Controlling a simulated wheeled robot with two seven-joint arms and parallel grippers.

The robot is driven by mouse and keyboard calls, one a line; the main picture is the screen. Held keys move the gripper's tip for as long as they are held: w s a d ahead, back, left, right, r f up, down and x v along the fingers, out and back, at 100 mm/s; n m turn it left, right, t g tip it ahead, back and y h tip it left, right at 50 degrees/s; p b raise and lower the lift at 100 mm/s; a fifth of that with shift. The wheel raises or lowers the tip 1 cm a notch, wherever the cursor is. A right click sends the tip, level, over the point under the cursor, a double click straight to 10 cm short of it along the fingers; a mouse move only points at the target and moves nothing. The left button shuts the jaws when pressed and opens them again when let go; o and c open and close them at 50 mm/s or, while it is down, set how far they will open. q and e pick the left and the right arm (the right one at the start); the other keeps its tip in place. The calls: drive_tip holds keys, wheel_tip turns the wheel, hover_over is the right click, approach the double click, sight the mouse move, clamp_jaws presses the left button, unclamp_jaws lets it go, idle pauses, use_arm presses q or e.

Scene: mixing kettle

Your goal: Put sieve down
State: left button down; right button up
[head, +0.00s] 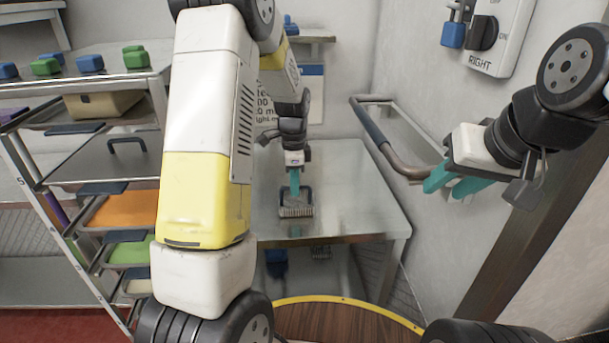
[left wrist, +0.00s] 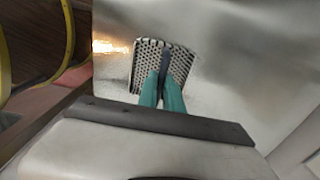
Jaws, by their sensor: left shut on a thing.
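The sieve (head: 296,209) is a small perforated metal piece with a dark handle, at the metal table (head: 352,190) in the head view. My left gripper (head: 294,186) is shut on its handle from above, with teal fingers. In the left wrist view the perforated plate of the sieve (left wrist: 148,62) shows beyond the teal fingers (left wrist: 162,90), over the shiny table top. I cannot tell whether the sieve touches the table. My right gripper (head: 455,185) is at the right, apart from the sieve, near the wall rail; its teal fingers look close together, and their gap is unclear.
A metal rail (head: 397,160) sticks out from the wall right of the table. A shelf rack with trays (head: 125,210) stands at the left. A control box (head: 488,35) hangs on the wall. The table's right part is clear.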

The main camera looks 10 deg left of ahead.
use_arm(q)
drive_tip(key=c, duration=1.5)
unclamp_jaws()
wheel_tip(320, 180, up, 12)
drive_tip(key=s+d+r+n+t+h, duration=0.1)
drive_tip(key=s+r+n+t, duration=0.2)
drive_tip(key=s+n, duration=0.4)
drive_tip(key=s+d+r+n+t+h, duration=0.1)
drive_tip(key=s+r+n+t, duration=0.2)
drive_tip(key=s, duration=1.4)
drive_tip(key=shift+s+d+r+n, duration=0.15)
drive_tip(key=shift+s+r+n, duration=0.1)
drive_tip(key=shift+r+n, duration=1.65)
drive_tip(key=shift+f, duration=0.2)
